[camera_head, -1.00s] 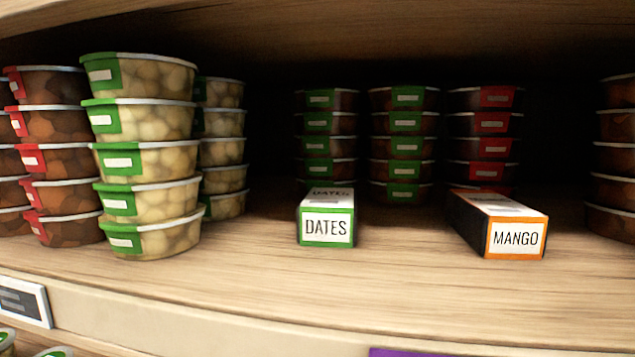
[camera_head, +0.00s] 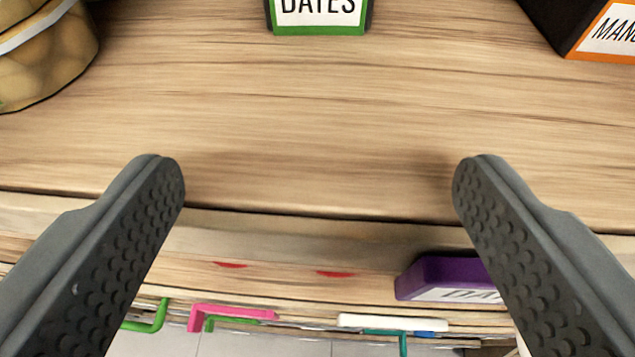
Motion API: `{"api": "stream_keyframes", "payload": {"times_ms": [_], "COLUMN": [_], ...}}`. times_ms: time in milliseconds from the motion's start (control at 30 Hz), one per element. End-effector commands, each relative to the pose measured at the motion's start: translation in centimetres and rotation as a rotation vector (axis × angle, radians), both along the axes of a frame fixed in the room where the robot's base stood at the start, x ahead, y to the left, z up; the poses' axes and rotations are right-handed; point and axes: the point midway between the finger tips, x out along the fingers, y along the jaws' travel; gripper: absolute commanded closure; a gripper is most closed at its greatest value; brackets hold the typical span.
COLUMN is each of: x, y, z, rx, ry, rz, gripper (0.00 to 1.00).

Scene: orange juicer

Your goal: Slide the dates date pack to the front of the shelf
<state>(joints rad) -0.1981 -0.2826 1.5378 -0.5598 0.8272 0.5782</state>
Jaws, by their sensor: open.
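The dates pack (camera_head: 319,16) lies on the wooden shelf (camera_head: 310,120) at the top centre of the view. Only its green-edged front end with the word DATES shows; the rest is cut off by the top of the picture. My gripper (camera_head: 319,172) is open and empty, its two dark grey fingers wide apart at left and right. The fingertips are over the front part of the shelf, apart from the pack. The pack lies beyond the fingertips, roughly in line with the gap between them.
An orange-edged mango pack (camera_head: 605,35) sits at the upper right. A tub of pale pieces (camera_head: 45,55) stands at the upper left. The shelf between is bare. Below the shelf edge are a purple pack (camera_head: 440,275) and several coloured hook-like parts (camera_head: 232,313).

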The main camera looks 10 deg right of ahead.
Motion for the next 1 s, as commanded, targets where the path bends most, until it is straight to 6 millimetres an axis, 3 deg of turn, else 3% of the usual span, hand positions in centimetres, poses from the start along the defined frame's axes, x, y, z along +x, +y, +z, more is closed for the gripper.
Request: {"api": "stream_keyframes", "payload": {"times_ms": [167, 367, 1000], "x": [0.1, 1.6, 11.1], "y": [0.0, -0.4, -2.7], "z": [0.0, 0.0, -0.1], "rx": [0.000, 0.001, 0.000], "ry": [0.000, 0.001, 0.001], "rz": [0.000, -0.001, -0.001], "gripper": [0.21, 0.21, 0.21]}}
